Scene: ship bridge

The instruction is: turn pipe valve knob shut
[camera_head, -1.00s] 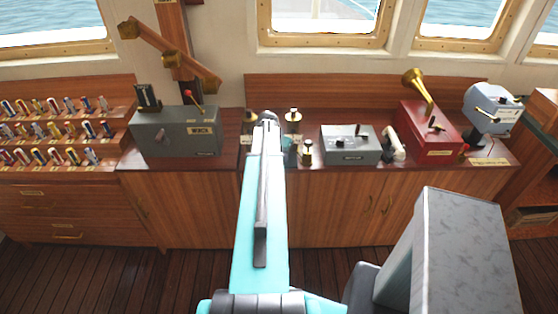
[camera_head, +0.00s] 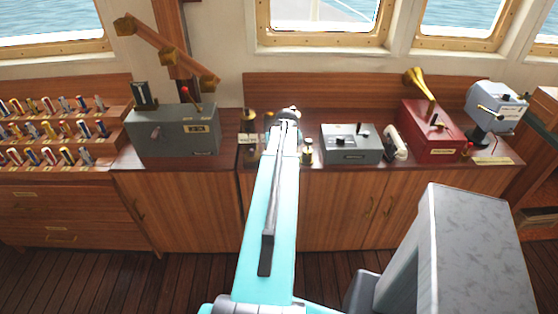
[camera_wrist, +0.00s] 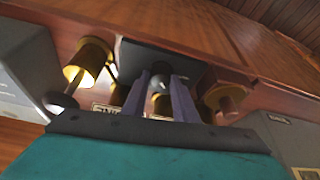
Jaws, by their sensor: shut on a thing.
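In the wrist view the two fingers of my gripper (camera_wrist: 161,88) are close together around a small grey rounded knob (camera_wrist: 158,80), in front of a dark plate. I take this to be the pipe valve knob; its grip and turn angle are hard to make out. A brass fitting (camera_wrist: 90,60) stands left of the fingers, and a brownish brass fitting (camera_wrist: 224,96) stands right of them. In the head view my arm reaches to the middle of the counter and hides the knob and fingertips. Brass fittings show left (camera_head: 248,120) and right (camera_head: 307,152) of it.
A grey box with a red-tipped lever (camera_head: 175,135) stands left on the counter (camera_head: 228,160). A grey control box (camera_head: 350,144), a white handset (camera_head: 394,142), a red box with a brass horn (camera_head: 430,135) and a pale blue device (camera_head: 494,105) stand to the right.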

